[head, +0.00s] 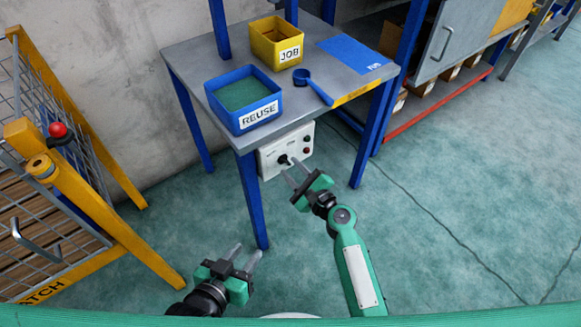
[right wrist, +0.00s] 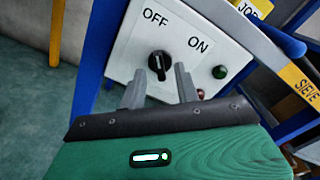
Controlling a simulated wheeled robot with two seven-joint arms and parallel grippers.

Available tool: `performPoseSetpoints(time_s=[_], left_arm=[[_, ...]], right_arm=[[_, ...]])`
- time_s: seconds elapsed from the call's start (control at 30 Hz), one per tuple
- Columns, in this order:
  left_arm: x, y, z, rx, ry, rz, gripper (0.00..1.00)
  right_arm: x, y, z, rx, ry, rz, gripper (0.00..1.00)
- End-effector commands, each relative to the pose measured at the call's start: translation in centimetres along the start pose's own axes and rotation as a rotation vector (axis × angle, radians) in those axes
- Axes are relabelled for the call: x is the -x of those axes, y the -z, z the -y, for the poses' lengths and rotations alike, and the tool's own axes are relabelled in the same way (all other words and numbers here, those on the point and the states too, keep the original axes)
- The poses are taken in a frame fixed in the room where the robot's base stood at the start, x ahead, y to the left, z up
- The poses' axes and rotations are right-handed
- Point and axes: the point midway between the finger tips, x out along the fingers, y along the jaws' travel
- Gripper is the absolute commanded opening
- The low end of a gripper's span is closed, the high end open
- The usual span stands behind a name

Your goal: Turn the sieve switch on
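The sieve switch is a black rotary knob (right wrist: 158,65) on a white panel (head: 287,150) under the front of the table. In the right wrist view the knob stands roughly upright, below the OFF label and left of the ON label; I cannot tell its exact setting. My right gripper (head: 294,168) is open in front of the panel. Its fingers (right wrist: 160,85) point at the knob, one on each side of its lower end; contact cannot be made out. My left gripper (head: 247,252) is open and empty, low and left of the panel.
A dark green lamp (right wrist: 219,72) and a red button (right wrist: 200,94) sit beside the knob. A blue REUSE bin (head: 243,98), a yellow JOB bin (head: 276,41) and a blue scoop (head: 313,85) are on the table. A yellow-framed cage (head: 90,205) stands left.

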Motion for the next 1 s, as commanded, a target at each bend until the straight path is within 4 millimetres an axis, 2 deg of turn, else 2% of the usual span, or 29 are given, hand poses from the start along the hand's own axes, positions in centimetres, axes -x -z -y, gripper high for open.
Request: performPoseSetpoints(time_s=[0.17,0.47,0.6,0.63,1.0], left_arm=[[-0.06,0.13,-0.12,0.001,-0.003,-0.017,0.36],[-0.06,0.09,-0.17,0.002,-0.005,-0.017,0.36],[-0.06,0.06,-0.18,0.002,-0.005,-0.016,0.36],[-0.06,0.05,-0.19,0.002,-0.005,-0.016,0.36],[-0.19,0.06,-0.28,0.004,-0.008,-0.033,0.36]], right_arm=[[-1.27,-0.03,-0.01,0.000,0.000,0.000,0.32],[-1.41,-0.02,-0.01,0.001,0.000,0.000,0.32],[-1.40,-0.02,-0.01,0.001,0.000,0.000,0.04],[-1.40,-0.02,-0.01,0.001,0.000,0.000,0.00],[-1.39,0.04,-0.08,0.033,0.000,0.000,0.00]])
